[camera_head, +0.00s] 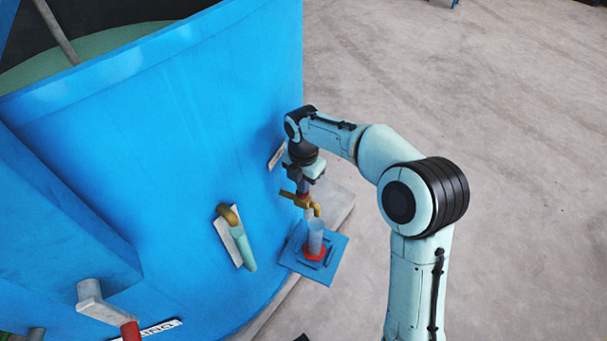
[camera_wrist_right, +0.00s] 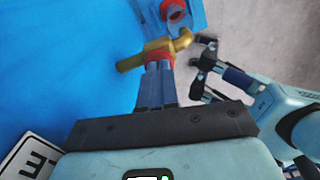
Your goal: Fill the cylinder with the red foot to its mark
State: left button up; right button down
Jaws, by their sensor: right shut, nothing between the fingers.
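The clear cylinder (camera_head: 315,236) stands upright on its red foot (camera_head: 315,254), on a blue bracket plate (camera_head: 332,268) at the tank's side. In the right wrist view the red foot (camera_wrist_right: 174,12) shows at the top, partly cut off. A brass tap (camera_head: 312,207) is just above the cylinder; it also shows in the wrist view (camera_wrist_right: 158,47). My right gripper (camera_head: 303,191) is shut and empty, its fingertips at the tap's red-collared top. My left gripper (camera_wrist_right: 200,70) appears open, right of the tap in the wrist view. The mark and liquid level cannot be made out.
The large blue tank (camera_head: 160,130) fills the left side. A second pipe (camera_head: 242,245), brass above and green below, sticks out left of the cylinder. A grey pipe with a red end (camera_head: 100,303) is at lower left. Bare concrete floor (camera_head: 520,130) lies to the right.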

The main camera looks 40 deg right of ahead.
jog(key=shift+f, duration=0.25)
